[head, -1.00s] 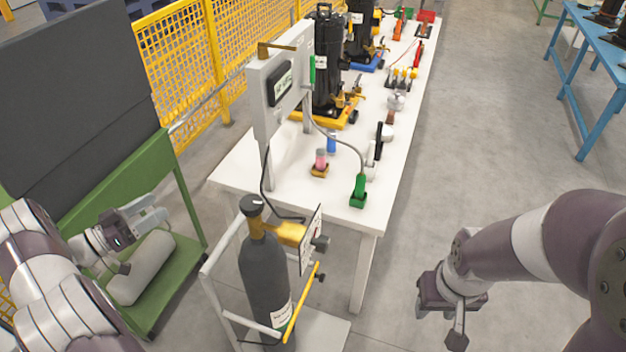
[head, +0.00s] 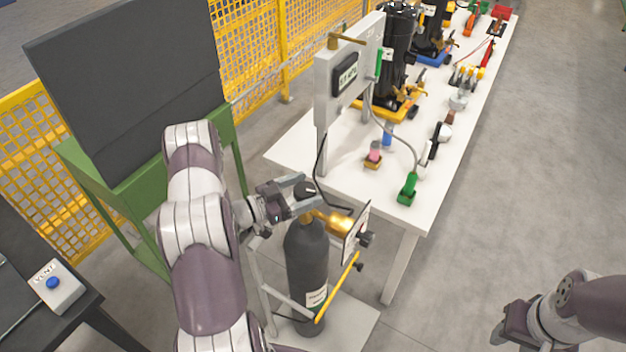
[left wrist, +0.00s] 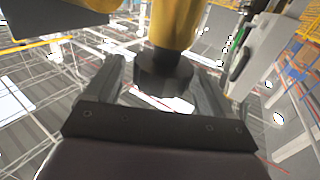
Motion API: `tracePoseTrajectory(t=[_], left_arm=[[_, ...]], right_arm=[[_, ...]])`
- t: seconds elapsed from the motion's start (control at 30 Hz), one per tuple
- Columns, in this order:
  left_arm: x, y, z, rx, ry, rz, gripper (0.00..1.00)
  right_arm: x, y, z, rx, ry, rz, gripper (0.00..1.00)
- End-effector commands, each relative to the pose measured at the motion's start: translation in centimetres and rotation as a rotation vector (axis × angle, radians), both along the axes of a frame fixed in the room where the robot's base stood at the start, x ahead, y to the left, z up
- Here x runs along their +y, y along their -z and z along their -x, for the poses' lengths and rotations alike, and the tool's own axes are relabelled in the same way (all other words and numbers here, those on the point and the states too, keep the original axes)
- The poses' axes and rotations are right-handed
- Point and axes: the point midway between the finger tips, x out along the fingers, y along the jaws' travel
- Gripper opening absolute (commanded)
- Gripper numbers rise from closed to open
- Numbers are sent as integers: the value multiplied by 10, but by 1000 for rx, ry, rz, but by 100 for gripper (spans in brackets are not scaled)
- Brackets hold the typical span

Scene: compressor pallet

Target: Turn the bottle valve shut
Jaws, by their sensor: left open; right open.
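The dark grey gas bottle (head: 307,262) stands upright in a white trolley frame with a brass-yellow valve body on top. Its black valve knob (head: 304,187) sits at the very top. My left gripper (head: 297,194) is open at the knob, with its fingers reaching to either side of it. In the left wrist view the black knob (left wrist: 163,72) lies between the two open fingers (left wrist: 158,88), below the yellow valve body (left wrist: 176,25). Gaps show on both sides, so contact is not visible. My right gripper (head: 512,326) is open and empty at the lower right.
A brass regulator (head: 338,221) with a small sign plate (head: 356,232) juts out right of the valve. A grey panel with a display (head: 347,75) and a hose stand close behind. The white table (head: 395,210) holds pumps and fittings. Clear floor lies on the right.

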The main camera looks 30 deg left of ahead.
Motion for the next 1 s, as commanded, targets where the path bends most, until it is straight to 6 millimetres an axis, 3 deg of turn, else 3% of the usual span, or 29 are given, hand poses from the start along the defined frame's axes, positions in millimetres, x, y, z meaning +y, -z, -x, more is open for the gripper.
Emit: tracePoseTrajectory(t=[0.2,0.5,0.53,0.67,0.7,0.8,1.0], left_arm=[[-14,-1,-20,1,0,1,83],[-16,0,-23,0,-1,1,83],[-16,0,-23,0,-1,1,80],[-15,0,-23,0,-1,1,37],[-15,0,-23,0,-1,1,32],[-15,2,-23,-2,6,1,32],[-17,8,-22,-8,187,-2,32]], right_arm=[[0,-10,0,0,0,0,43],[0,-10,0,0,0,0,43],[0,-10,0,0,0,0,43],[0,-10,0,0,0,0,43],[0,-10,0,0,0,0,43],[0,-7,0,0,0,0,43],[0,29,0,1,0,0,43]])
